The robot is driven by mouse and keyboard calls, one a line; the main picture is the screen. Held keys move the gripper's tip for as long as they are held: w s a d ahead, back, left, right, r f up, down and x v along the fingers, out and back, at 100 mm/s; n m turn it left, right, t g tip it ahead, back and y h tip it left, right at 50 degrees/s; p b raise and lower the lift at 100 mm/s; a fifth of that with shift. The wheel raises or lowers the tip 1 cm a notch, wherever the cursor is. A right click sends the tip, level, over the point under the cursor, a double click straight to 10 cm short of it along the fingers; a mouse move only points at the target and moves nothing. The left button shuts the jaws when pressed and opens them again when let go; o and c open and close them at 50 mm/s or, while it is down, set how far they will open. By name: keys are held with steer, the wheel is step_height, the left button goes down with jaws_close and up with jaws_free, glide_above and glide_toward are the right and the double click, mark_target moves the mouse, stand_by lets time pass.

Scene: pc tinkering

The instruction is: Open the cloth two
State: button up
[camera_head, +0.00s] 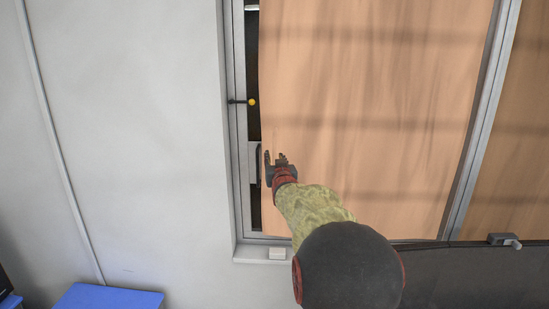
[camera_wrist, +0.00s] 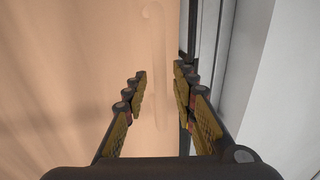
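An orange-tan cloth (camera_head: 375,90) hangs like a curtain over the window in the head view. A second cloth panel (camera_head: 517,130) hangs to its right, past a frame post. I cannot tell which one is cloth two. My gripper (camera_head: 274,156) is at the left edge of the first cloth, low on the window. In the wrist view the cloth (camera_wrist: 70,70) fills the left side. My gripper (camera_wrist: 160,88) shows two separated fingers there, with the cloth's edge between or just behind them. Whether the fingers touch the cloth is unclear.
A window frame (camera_head: 239,190) runs down the left of the cloth, with a dark gap beside it. A dark rod with a yellow tip (camera_head: 252,102) sticks out there. A blue box (camera_head: 107,297) is at lower left. A dark panel (camera_head: 480,275) spans the lower right.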

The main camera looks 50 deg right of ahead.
steer(key=shift+w+d, duration=0.2)
steer(key=shift+w, duration=0.1)
steer(key=shift+c, duration=0.2)
jaws_close()
stand_by(0.6)
